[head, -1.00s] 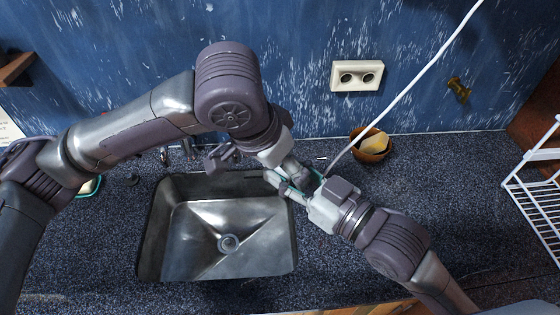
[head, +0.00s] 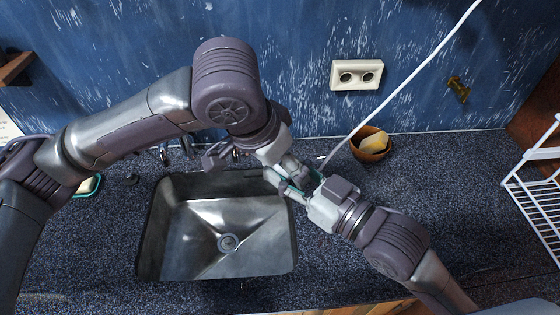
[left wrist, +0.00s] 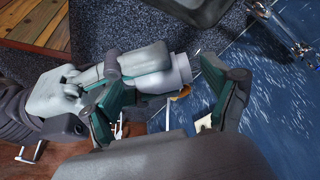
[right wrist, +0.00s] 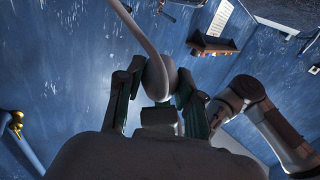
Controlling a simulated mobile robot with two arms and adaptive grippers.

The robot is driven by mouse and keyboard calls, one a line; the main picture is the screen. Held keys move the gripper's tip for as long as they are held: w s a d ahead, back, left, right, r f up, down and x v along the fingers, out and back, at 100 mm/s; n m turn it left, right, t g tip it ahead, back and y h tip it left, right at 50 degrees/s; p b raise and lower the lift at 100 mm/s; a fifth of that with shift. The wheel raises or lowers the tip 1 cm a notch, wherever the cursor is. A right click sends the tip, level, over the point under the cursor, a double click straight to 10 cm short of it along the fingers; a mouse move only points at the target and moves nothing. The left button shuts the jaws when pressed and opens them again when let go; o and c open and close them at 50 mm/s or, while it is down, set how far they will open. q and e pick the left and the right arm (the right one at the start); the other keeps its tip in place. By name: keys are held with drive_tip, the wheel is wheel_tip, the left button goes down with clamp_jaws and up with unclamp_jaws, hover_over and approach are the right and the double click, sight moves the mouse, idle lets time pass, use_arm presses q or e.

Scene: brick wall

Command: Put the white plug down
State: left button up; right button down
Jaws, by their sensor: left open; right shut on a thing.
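The white plug (right wrist: 157,77) shows in the right wrist view between the fingers of my right gripper (right wrist: 157,98), which is shut on it. Its white cable (head: 400,92) rises to the upper right in the head view. There the plug is hidden among the fingers, above the counter just right of the sink. My left gripper (head: 284,172) is open and close against my right gripper (head: 303,187). In the left wrist view, the open fingers of my left gripper (left wrist: 163,97) are on either side of my right gripper's front end. I cannot tell whether they touch the plug.
A double white socket (head: 357,75) is on the blue wall. A brown bowl (head: 371,154) with a yellowish sponge stands right of the grippers. The metal sink (head: 228,215) is at left, a white wire rack (head: 540,190) at far right. The speckled counter (head: 465,190) between bowl and rack is clear.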

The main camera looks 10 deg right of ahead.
use_arm(q)
drive_tip(key=v, duration=1.2)
drive_tip(key=w+f+n+g+y, duration=0.3)
drive_tip(key=w+f+n+y, duration=0.15)
drive_tip(key=w, duration=0.25)
wheel_tip(320, 180, down, 11)
drive_tip(key=shift+a+f+h, duration=0.2)
drive_tip(key=shift+a+h, duration=0.15)
drive_tip(key=shift+h, duration=0.1)
use_arm(e)
drive_tip(key=w+a+f+n+g+y, duration=0.4)
drive_tip(key=f+g, duration=0.1)
drive_tip(key=shift+n+g, duration=0.3)
use_arm(q)
drive_tip(key=shift+w+a, duration=0.1)
drive_tip(key=c, duration=1.1)
drive_tip(key=o, duration=1.1)
